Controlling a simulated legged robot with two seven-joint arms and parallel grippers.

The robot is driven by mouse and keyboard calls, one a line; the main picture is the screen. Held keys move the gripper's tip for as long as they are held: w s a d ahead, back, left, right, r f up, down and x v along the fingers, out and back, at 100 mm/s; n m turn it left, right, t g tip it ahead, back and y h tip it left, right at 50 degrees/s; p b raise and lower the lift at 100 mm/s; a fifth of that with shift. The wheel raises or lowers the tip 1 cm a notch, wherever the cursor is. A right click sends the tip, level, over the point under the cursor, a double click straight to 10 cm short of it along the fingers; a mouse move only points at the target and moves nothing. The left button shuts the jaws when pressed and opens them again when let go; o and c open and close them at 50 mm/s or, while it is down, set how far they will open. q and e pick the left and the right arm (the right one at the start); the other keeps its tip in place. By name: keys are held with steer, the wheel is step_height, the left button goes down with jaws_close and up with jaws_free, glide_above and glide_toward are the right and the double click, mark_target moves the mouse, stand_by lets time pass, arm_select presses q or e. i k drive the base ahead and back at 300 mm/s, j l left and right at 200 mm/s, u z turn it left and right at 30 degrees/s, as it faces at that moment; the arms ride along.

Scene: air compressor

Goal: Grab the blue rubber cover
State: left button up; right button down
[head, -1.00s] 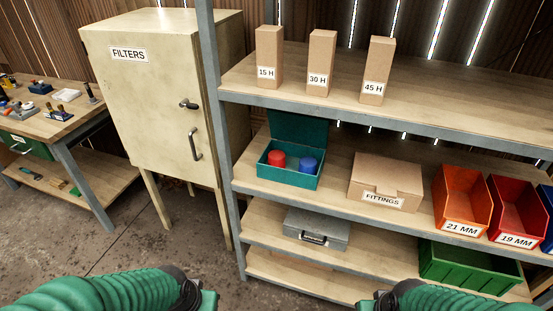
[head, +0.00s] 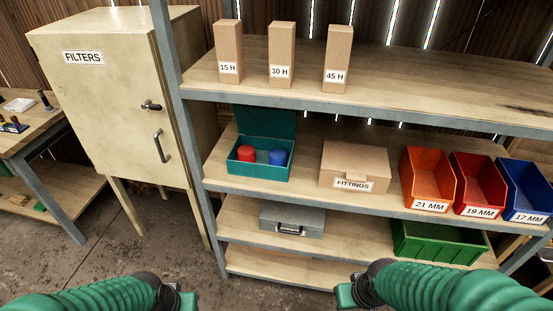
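The blue rubber cover (head: 278,158) is a small blue cylinder standing in an open teal box (head: 256,171) on the middle shelf. A red cylinder (head: 246,154) stands to its left in the same box. The box lid is raised at the back. My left gripper (head: 186,301) is at the bottom edge, low and to the left of the box, well apart from it. My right gripper (head: 346,296) is at the bottom, low and to the right of the box. The fingers of both are mostly cut off or hidden, so their opening does not show.
The shelf unit's grey post (head: 178,120) stands left of the box, and an upper shelf (head: 400,85) runs above it. A fittings box (head: 353,166) sits to the right, then an orange bin (head: 428,178). A filters cabinet (head: 105,100) is at left.

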mark_target(278, 157)
steer(key=i+j, duration=0.25)
steer(key=i, duration=0.15)
steer(key=i+j, duration=0.45)
steer(key=i, duration=0.35)
steer(key=i+j, duration=0.1)
steer(key=i, duration=0.35)
